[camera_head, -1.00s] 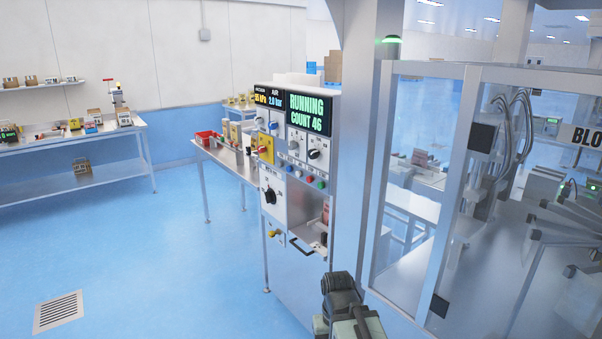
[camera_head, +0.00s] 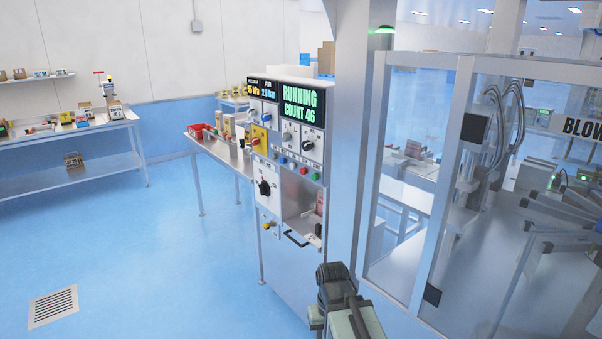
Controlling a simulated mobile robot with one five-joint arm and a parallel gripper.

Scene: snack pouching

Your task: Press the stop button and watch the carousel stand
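The control panel (camera_head: 268,195) stands at the middle of the view. Its display (camera_head: 304,106) reads RUNNING, COUNT 46 in green. Below the knobs is a row of small coloured buttons, with a red button (camera_head: 304,171) among them; any lettering there is too small to read. The carousel (camera_head: 565,215), with grey arms spread out, is behind the clear guard at the right, partly cut off by the picture edge. My arm shows at the bottom centre, in front of and below the panel. No gripper fingers can be made out.
A metal post and the framed clear guard (camera_head: 437,190) adjoin the panel's right side. A green lamp (camera_head: 383,30) is lit on the post. A side table (camera_head: 222,151) with a red bin stands behind the panel. Blue floor with a grate (camera_head: 53,307) is free at left.

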